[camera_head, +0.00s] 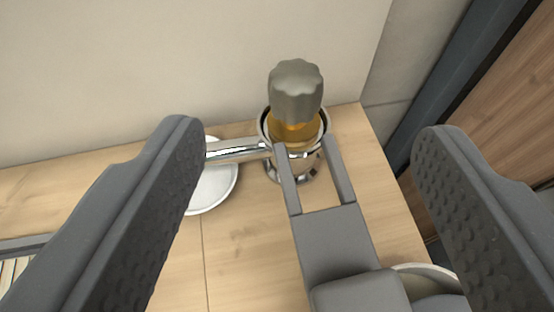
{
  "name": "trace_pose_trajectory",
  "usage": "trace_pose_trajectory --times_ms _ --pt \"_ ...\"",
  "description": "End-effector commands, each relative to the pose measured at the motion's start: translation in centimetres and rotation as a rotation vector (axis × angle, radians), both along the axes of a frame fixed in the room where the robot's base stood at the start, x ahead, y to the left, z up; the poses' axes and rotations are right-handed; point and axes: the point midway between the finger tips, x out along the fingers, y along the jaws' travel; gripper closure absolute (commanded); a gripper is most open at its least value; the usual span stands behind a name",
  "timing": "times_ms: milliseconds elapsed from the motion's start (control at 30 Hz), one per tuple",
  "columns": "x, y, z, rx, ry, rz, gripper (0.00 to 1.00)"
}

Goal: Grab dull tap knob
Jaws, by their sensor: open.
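The dull grey tap knob (296,90) has a scalloped rim and sits on top of an amber stem (297,130). The stem rises from a shiny chrome tap body (293,168) on the wooden counter. A chrome spout (238,151) runs left from the tap. My gripper (310,145) is open, with its two broad dark fingers wide apart at left and right. The knob is seen between the fingers, farther off, and nothing is held. A grey two-pronged part (335,240) shows between the fingers, its prongs overlapping the tap body in view.
A white round dish (212,190) is under the spout, partly hidden by the left finger. A pale wall (170,60) stands close behind the tap. A rounded pale rim (428,272) shows at lower right. Dark framing and wood panelling (500,110) are at right.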

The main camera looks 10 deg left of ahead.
Motion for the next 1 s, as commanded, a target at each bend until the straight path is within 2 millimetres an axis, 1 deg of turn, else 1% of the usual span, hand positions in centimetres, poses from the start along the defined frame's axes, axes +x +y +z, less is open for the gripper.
trace_pose_trajectory --times_ms 33,133,267,367,467,800,900,1000 --pt "0.0 0.2 -1.4 0.001 0.005 0.002 0.37" --pt "-0.1 0.4 -2.7 0.002 0.009 0.004 0.37" --pt "0.3 0.5 -3.2 0.002 0.007 0.004 0.37" --pt "1.0 0.6 -3.5 0.003 0.009 0.005 0.37" --pt "2.1 0.8 -4.0 0.003 0.009 0.006 0.37" --pt "6.6 1.4 -5.8 0.003 0.005 0.004 0.37" --pt "7.4 1.6 -6.3 0.003 0.010 0.005 0.37" --pt "7.8 1.6 -6.5 0.002 0.009 0.004 0.37"
